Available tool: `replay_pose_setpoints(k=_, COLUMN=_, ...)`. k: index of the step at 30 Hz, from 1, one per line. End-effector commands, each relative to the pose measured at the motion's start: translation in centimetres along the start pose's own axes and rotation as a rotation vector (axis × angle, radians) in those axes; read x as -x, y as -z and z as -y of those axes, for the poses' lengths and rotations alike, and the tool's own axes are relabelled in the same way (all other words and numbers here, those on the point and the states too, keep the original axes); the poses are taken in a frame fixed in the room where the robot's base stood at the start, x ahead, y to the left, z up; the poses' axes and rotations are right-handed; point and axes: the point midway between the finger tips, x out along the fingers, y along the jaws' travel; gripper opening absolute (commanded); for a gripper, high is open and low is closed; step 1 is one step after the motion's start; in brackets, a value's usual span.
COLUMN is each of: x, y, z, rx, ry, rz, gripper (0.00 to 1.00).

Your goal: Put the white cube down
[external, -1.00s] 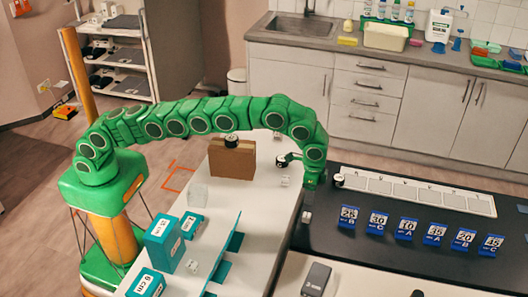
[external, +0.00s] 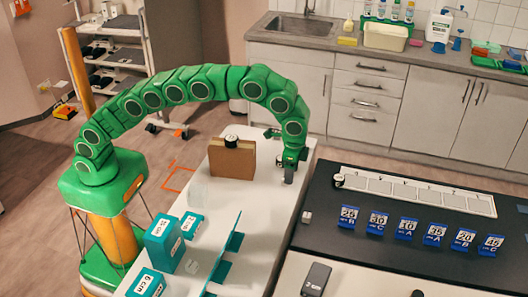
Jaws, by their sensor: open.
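A small white cube (external: 306,217) sits on the left edge of the black table, apart from my gripper. My gripper (external: 289,179) is open and points down over the right edge of the white table. It is above and a little left of the cube in the picture. Whether anything lies between its fingers is too small to tell. The white block seen at this spot before is hidden by the gripper.
A brown box (external: 232,158) with a dark round weight (external: 231,141) on top stands on the white table (external: 262,215). Teal boxes (external: 160,243) and a teal divider (external: 228,247) stand nearer. Several blue number cards (external: 408,228) line the black table (external: 375,245).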

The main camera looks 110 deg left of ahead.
Motion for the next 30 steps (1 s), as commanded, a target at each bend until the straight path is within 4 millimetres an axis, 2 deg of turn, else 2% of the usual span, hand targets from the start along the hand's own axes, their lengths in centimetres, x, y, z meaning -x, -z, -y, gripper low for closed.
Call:
replay_pose_setpoints(k=1, x=0.9, y=-0.9, z=-0.2, rx=0.0, ry=0.001, rz=-0.001, gripper=0.56)
replay_pose_setpoints(k=6, x=3.0, y=-3.9, z=-0.8, rx=0.001, ry=0.002, rz=0.009, gripper=0.56)
replay_pose_setpoints(k=15, x=6.2, y=-9.9, z=-1.8, rx=0.004, ry=0.002, rz=0.026, gripper=0.56)
replay_pose_setpoints(k=20, x=7.6, y=-13.4, z=-2.3, rx=0.006, ry=0.002, rz=0.032, gripper=0.56)
replay_pose_setpoints(k=30, x=9.6, y=-21.5, z=-3.3, rx=0.006, ry=0.001, rz=0.054, gripper=0.56)
